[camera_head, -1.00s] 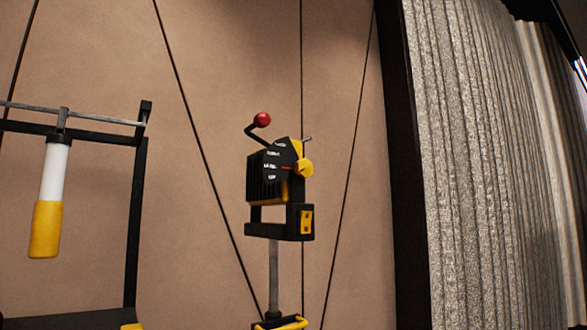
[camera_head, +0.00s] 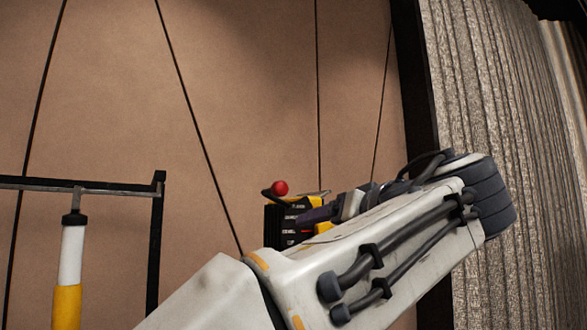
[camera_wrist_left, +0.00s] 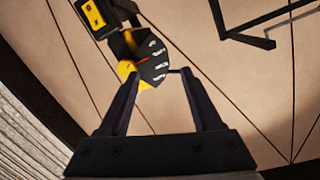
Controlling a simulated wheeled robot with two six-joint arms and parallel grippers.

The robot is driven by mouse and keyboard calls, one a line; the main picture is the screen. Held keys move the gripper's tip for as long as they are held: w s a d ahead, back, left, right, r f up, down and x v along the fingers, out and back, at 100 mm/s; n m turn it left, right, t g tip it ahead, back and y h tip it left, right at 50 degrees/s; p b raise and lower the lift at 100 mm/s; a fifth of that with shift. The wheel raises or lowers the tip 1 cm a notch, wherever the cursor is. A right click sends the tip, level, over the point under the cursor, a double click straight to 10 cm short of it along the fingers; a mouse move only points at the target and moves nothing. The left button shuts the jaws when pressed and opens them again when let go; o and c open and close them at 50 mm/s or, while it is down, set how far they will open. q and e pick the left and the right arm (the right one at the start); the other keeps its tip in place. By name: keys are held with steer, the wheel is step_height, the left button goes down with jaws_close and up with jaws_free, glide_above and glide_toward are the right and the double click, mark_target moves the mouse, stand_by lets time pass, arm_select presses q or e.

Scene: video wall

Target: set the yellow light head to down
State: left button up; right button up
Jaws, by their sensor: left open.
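The yellow light head (camera_head: 286,222) is a black ribbed body with yellow parts, a dark lever ending in a red ball (camera_head: 280,188), and a labelled dial. In the head view my arm hides its lower part and right side. In the left wrist view the dial (camera_wrist_left: 155,62), with a red pointer and a yellow knob (camera_wrist_left: 125,70), shows just beyond my fingertips. My left gripper (camera_head: 312,215) is open, at the right side of the light head in the head view. In the wrist view its fingers (camera_wrist_left: 160,76) are apart, with nothing visibly held. Contact cannot be told.
A dark frame (camera_head: 156,240) with a white and yellow cylinder (camera_head: 70,255) hanging from its bar stands at the left. A tan wall (camera_head: 240,90) with thin dark lines is behind. A grey pleated curtain (camera_head: 475,100) with a dark edge is at the right.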

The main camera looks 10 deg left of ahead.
mark_target(283, 188)
arm_select(q)
step_height(283, 188, up, 6)
steer(key=s+a+r+n+y, duration=0.1)
steer(key=s+a+n+y, duration=0.1)
steer(key=n, duration=0.2)
steer(key=shift+y, duration=0.3)
steer(key=p+x, duration=0.3)
steer(key=x, duration=0.6)
steer(key=shift+d+f+p, duration=0.15)
steer(key=shift+d+p, duration=0.05)
steer(key=shift+p, duration=0.15)
steer(key=shift+w+a+f, duration=0.15)
steer(key=shift+w+a, duration=0.2)
steer(key=shift+w, duration=0.2)
jaws_close()
